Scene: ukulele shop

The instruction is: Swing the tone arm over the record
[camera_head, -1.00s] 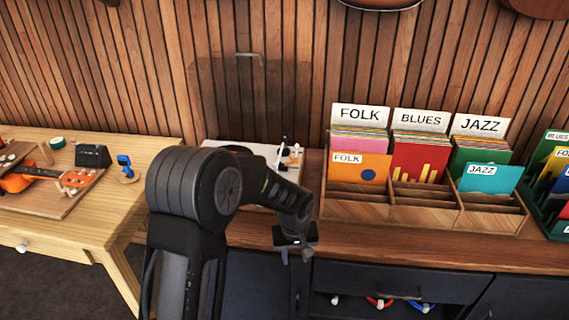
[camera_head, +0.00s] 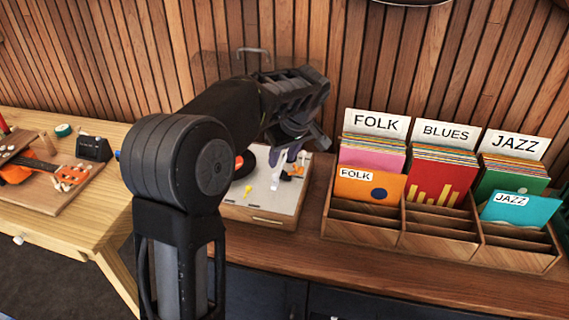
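The record player (camera_head: 262,215) stands on the counter, a pale deck partly covered by my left arm. A part of the black record (camera_head: 239,174) with its red label shows beside my arm. A thin pale upright piece at the deck's right side (camera_head: 277,173) seems to be the tone arm; its exact lie is hard to make out beneath the gripper. My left gripper (camera_head: 287,154) points down over the right part of the deck, close to this piece. Whether it touches it, and how far its fingers are apart, I cannot tell. My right gripper is not in view.
A clear raised lid with a handle (camera_head: 252,50) stands behind the deck. A wooden record rack (camera_head: 365,232) with Folk, Blues and Jazz sections stands to the right. A wooden workbench (camera_head: 60,226) with an orange ukulele (camera_head: 40,172) is at left. The front counter strip is free.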

